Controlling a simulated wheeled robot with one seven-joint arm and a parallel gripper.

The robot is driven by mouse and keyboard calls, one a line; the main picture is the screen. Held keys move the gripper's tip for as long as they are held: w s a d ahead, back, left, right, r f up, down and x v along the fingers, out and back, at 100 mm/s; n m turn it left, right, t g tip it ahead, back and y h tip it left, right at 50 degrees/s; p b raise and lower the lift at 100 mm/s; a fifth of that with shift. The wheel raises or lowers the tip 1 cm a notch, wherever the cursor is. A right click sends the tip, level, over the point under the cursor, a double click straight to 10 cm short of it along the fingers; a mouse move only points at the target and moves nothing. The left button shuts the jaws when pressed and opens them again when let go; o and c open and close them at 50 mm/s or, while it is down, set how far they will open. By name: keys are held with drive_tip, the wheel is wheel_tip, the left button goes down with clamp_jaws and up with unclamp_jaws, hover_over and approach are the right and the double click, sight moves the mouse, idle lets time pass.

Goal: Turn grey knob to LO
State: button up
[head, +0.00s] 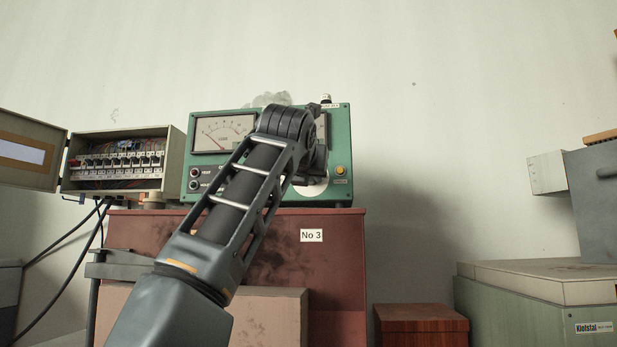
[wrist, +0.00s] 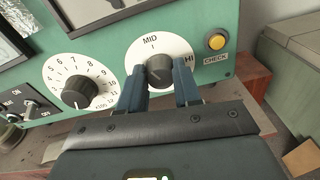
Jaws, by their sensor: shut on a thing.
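The grey knob (wrist: 160,70) sits on a white dial plate (wrist: 150,50) on the green panel in the wrist view. MID shows at the top of the plate and HI at its right; no LO label shows, and the lower left of the plate is behind a finger. My gripper (wrist: 161,80) has one blue finger on each side of the knob and is shut on it. Where the knob's pointer stands is hard to tell. In the head view my arm hides the knob, and part of the white plate (head: 312,188) shows below the wrist.
The green instrument (head: 262,195) stands on a red cabinet (head: 345,265). A numbered dial with a dark knob (wrist: 76,92) and toggle switches (wrist: 28,108) lie to the left. A yellow CHECK button (wrist: 217,42) is close on the right. An open breaker box (head: 120,165) stands left.

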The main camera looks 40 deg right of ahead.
drive_tip(key=n, duration=0.4)
drive_tip(key=n+b, duration=0.1)
drive_tip(key=n, duration=0.1)
drive_tip(key=shift+w+f, duration=0.1)
drive_tip(key=shift+f, duration=0.15)
drive_tip(key=n+h, duration=0.1)
drive_tip(key=n, duration=0.5)
drive_tip(key=shift+a+b, duration=0.1)
drive_tip(key=shift+b, duration=0.2)
drive_tip(key=o, duration=1.1)
drive_tip(key=shift+c, duration=0.2)
drive_tip(key=v, duration=0.7)
drive_tip(key=shift+a, duration=0.35)
drive_tip(key=shift+r, duration=0.1)
